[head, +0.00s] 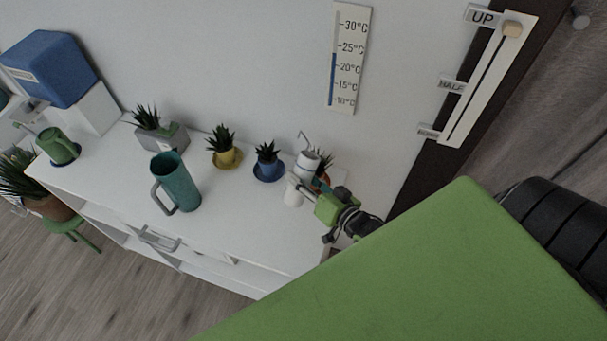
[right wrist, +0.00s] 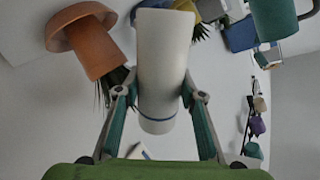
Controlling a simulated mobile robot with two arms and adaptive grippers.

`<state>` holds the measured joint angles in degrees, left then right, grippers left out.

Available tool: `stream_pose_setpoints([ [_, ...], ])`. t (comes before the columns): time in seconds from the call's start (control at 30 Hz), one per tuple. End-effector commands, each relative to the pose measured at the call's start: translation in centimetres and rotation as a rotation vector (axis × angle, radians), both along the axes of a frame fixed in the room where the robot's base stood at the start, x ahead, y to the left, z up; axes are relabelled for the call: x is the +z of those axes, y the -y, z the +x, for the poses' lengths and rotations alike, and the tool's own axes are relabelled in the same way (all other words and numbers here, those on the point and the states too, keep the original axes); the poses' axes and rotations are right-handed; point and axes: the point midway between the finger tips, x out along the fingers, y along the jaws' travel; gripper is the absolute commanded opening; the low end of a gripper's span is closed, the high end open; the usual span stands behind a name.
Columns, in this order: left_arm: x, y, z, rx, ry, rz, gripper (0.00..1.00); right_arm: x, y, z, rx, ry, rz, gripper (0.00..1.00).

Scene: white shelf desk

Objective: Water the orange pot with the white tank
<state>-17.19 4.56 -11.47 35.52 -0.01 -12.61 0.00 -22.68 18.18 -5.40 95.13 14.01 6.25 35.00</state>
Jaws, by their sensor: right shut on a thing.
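The white tank (head: 306,161) is held by my right gripper (head: 308,192) near the right end of the white desk. In the right wrist view the tank (right wrist: 165,60) sits between the two fingers of the gripper (right wrist: 160,100), which are shut on it. A thin spout shows at its top in the head view. The orange pot (head: 322,183) is just behind and to the right of the tank, partly hidden by it and the gripper. In the right wrist view the orange pot (right wrist: 97,50) is beside the tank, apparently apart from it. My left gripper is not in view.
A blue pot (head: 268,171) and a yellow pot (head: 226,158) stand left of the tank. A teal jug (head: 175,183) and a grey pot (head: 162,137) are farther left, with a green can (head: 58,147) at the far end. The wall is close behind the pots.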

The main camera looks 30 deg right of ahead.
Motion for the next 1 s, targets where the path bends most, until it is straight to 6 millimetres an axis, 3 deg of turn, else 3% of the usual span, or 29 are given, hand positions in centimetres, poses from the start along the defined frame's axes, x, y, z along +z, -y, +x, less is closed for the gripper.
stream_pose_setpoints([
  [1.0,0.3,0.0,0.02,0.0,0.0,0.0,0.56,-0.48,-0.23,-0.01,0.001,-0.019,0.051,0.06],
])
